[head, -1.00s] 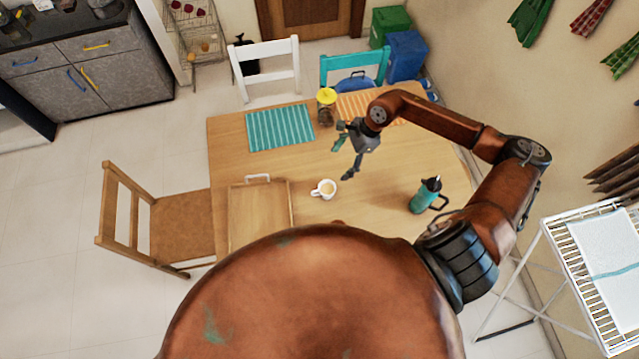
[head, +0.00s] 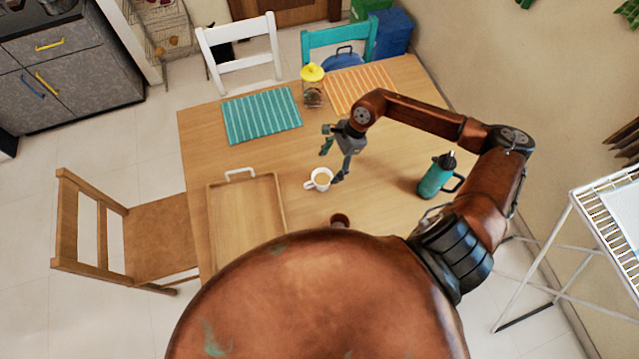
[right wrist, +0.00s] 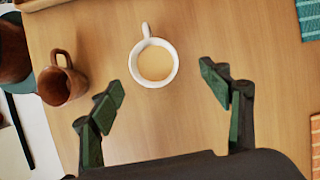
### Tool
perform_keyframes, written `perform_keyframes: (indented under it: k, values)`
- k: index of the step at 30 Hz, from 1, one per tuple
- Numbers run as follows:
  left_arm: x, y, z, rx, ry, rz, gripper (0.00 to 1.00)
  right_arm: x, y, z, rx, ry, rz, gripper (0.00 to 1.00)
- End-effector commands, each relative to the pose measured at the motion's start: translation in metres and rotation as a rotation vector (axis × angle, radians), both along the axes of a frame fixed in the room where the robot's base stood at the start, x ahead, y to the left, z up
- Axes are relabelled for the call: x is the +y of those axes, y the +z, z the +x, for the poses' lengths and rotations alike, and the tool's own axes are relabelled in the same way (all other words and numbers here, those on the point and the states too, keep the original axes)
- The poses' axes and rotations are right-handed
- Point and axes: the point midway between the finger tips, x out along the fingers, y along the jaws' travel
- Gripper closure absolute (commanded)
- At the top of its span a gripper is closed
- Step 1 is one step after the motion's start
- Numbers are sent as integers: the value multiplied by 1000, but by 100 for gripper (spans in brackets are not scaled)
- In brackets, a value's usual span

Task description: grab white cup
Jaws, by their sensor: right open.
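The white cup (head: 318,181) stands upright on the wooden table (head: 390,205), filled with a light brown drink. Its handle points left in the head view. My right gripper (head: 332,160) is open and empty, just to the upper right of the cup in the head view. In the right wrist view the cup (right wrist: 155,64) lies ahead, roughly centred between the spread fingers (right wrist: 161,80), with its handle pointing up and away. I see no finger touching it. My left gripper is not in view.
A brown mug (right wrist: 62,82) stands left of the cup in the right wrist view. A wooden tray (head: 245,215) lies left of the cup in the head view. A teal flask (head: 436,178) stands right; a yellow-lidded jar (head: 313,90) and placemats (head: 262,114) lie farther back.

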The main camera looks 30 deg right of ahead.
Motion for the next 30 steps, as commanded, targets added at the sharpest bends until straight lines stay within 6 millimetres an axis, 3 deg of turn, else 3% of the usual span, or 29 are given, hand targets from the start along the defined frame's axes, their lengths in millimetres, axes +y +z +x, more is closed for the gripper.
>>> perform_keyframes:
  k: [19, 28, 30]
  values:
    - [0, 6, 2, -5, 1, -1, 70, 34, -65, -1, 1, -2, 0, 29]
    - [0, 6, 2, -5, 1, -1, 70, 36, -70, -1, 0, -1, 0, 29]
    - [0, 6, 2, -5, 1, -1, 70, 36, -70, -1, 0, -1, 0, 33]
